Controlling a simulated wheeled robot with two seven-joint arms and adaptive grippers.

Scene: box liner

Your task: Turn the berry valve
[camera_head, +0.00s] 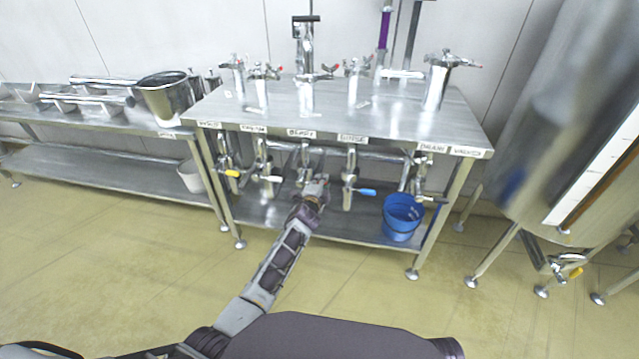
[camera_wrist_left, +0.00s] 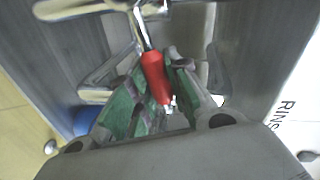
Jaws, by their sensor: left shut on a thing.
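A row of valves hangs below the front edge of the steel table. The valve (camera_head: 306,155) under the third label from the left (camera_head: 301,133) is where my left gripper (camera_head: 316,188) is; the label's small text looks like "BERRY" but is hard to read. In the left wrist view, my left gripper (camera_wrist_left: 158,82) is shut on a red valve handle (camera_wrist_left: 154,74), one finger on each side. The handle's metal stem runs up from it. In the head view my gripper hides the red handle. My right gripper is not in view.
Beside it are a yellow-handled valve (camera_head: 232,173) at left and a blue-handled valve (camera_head: 365,192) at right. A blue bucket (camera_head: 402,222) stands on the lower shelf (camera_head: 345,231). A large steel tank (camera_head: 560,130) is at right. The floor in front is clear.

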